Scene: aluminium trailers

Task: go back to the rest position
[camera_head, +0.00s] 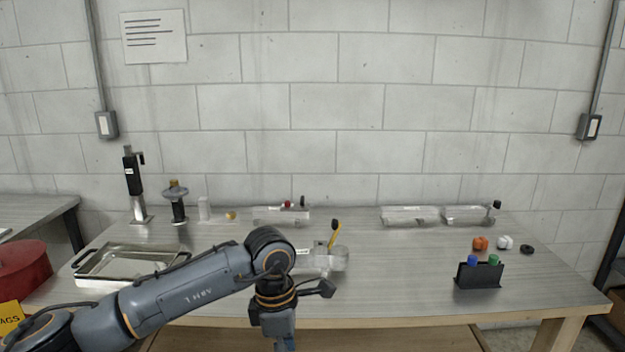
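My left arm comes in from the lower left, over the front left of the table (400,290), and bends down at its wrist. My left gripper (284,343) points down in front of the table's front edge. Its lower end is cut off by the bottom of the picture, so its fingertips are hidden and I cannot tell whether it is open or shut. My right arm and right gripper are not in view.
A metal tray (85,283) lies behind my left arm. A clear holder (335,258) with a yellow tool stands behind my wrist. A black rack (480,282) with blue and green caps stands right. Clear cylinders (410,216) lie along the back. The table's middle right is clear.

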